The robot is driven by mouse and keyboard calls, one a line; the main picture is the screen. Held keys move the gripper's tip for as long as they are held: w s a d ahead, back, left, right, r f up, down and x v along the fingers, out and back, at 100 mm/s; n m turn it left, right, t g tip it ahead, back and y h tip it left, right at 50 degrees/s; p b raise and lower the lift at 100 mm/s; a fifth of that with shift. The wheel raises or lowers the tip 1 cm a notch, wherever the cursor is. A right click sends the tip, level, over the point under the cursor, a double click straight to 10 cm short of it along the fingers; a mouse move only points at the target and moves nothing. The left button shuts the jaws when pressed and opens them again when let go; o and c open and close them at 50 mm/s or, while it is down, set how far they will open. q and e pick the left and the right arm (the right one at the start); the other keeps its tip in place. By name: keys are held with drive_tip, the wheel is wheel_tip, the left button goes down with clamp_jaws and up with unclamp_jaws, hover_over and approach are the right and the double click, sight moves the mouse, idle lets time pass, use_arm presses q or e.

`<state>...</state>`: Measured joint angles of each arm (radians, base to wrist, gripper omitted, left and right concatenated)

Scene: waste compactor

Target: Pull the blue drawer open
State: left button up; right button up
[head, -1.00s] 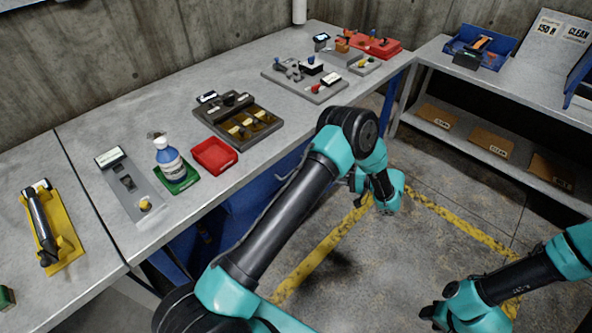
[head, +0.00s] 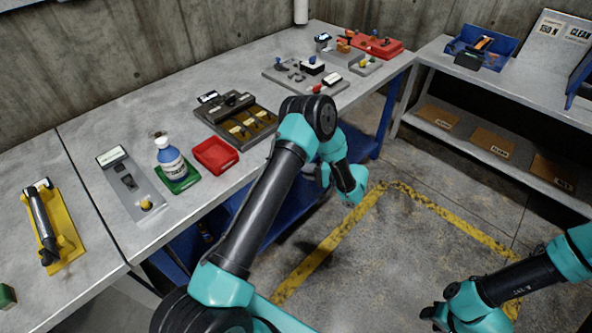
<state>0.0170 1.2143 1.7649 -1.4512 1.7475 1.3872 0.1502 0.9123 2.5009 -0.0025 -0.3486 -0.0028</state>
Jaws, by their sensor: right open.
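Blue surfaces (head: 275,207) show under the long grey bench, mostly behind my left arm. I cannot tell which part of them is the blue drawer, and no handle is clear. My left gripper (head: 323,174) is in front of the bench, beyond my left elbow. It is small and partly hidden by the arm, so its opening is unclear. I see nothing held in it. My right gripper (head: 434,316) is open and empty, low over the floor at the bottom right, far from the bench.
The bench top (head: 110,210) carries a blue-and-white bottle (head: 171,158), a red tray (head: 216,155), a yellow fixture (head: 62,232) and dark fixtures. A shelf unit (head: 500,95) with a blue bin stands at right. Floor with yellow lines (head: 325,250) is clear.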

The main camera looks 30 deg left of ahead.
use_arm(q)
drive_tip(key=x, duration=0.5)
clamp_jaws()
idle(0.3)
